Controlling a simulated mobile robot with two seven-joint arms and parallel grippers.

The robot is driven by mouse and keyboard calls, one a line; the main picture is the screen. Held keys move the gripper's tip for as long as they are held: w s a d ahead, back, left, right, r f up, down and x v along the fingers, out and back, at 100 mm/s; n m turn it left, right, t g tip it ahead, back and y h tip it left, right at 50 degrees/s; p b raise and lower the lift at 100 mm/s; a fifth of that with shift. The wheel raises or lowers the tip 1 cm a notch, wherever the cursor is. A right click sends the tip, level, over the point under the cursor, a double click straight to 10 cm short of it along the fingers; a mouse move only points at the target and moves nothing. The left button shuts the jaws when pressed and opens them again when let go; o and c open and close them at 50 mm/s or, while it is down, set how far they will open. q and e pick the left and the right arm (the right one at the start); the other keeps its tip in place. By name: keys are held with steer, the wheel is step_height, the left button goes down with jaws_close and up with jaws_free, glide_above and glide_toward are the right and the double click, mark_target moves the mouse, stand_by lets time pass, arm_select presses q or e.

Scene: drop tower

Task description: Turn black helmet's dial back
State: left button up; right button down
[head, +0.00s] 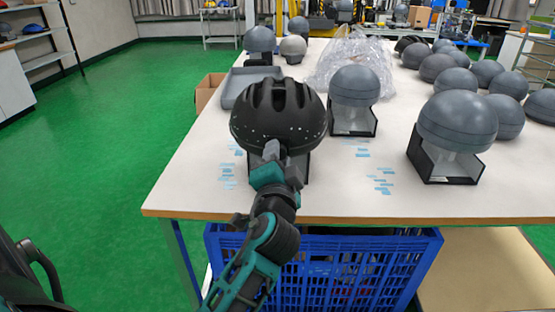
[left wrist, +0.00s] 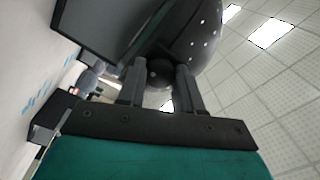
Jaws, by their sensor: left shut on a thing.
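The black helmet (head: 278,108) with white specks sits on a stand at the near left of the white table. Its speckled shell also shows at the top of the left wrist view (left wrist: 203,35). My left gripper (head: 271,150) reaches up to the helmet's near lower edge. In the left wrist view its two fingers (left wrist: 160,85) are on either side of a small dark round dial (left wrist: 159,72) under the shell and are closed on it. The dial is hidden behind the gripper in the head view. My right gripper is not in view.
Grey headforms on black stands stand to the right, one close (head: 355,86) and one nearer the front (head: 457,122). A grey tray (head: 237,88) lies behind the helmet. A blue crate (head: 330,270) is under the table's front edge (head: 360,218). Blue marks dot the bare tabletop.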

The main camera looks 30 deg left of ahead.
arm_select(q)
steer(key=o, duration=1.1)
steer(key=shift+c, duration=0.2)
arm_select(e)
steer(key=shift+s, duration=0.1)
